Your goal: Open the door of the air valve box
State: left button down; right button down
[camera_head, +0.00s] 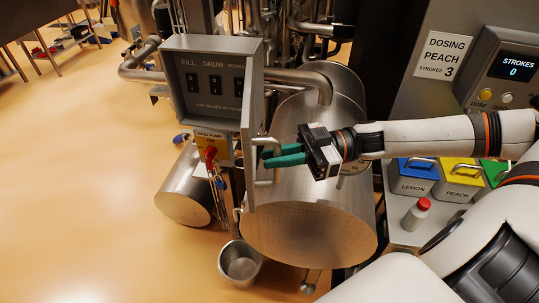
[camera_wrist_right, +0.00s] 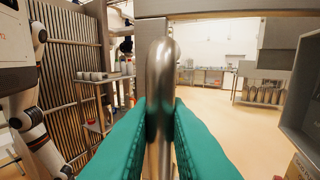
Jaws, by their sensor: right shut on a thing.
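The grey air valve box (camera_head: 207,82) stands at upper middle in the head view. Its front is uncovered and shows several black switches. Its door (camera_head: 250,125) stands swung out at the box's right side, seen nearly edge-on. My right gripper (camera_head: 268,157) reaches in from the right, its green fingers shut on the door's handle (camera_head: 276,172). In the right wrist view the handle (camera_wrist_right: 160,85) is a thick metal bar running upright between the green fingers (camera_wrist_right: 160,125). My left gripper is not in view.
A large metal drum (camera_head: 310,205) lies behind and below the gripper. A yellow panel with a red knob (camera_head: 210,153) sits under the box. A metal bucket (camera_head: 240,262) is below. Colored-lid bins (camera_head: 413,168) and a red-capped bottle (camera_head: 416,212) are at right. Open floor (camera_head: 80,170) lies left.

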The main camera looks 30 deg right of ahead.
jog(key=shift+d, duration=0.2)
dwell(0.3)
jog(key=c, duration=1.5)
grip_release()
jog(key=shift+o, duration=0.2)
jog(key=shift+d, duration=0.1)
jog(key=b+v, duration=0.3)
jog(key=v, duration=0.9)
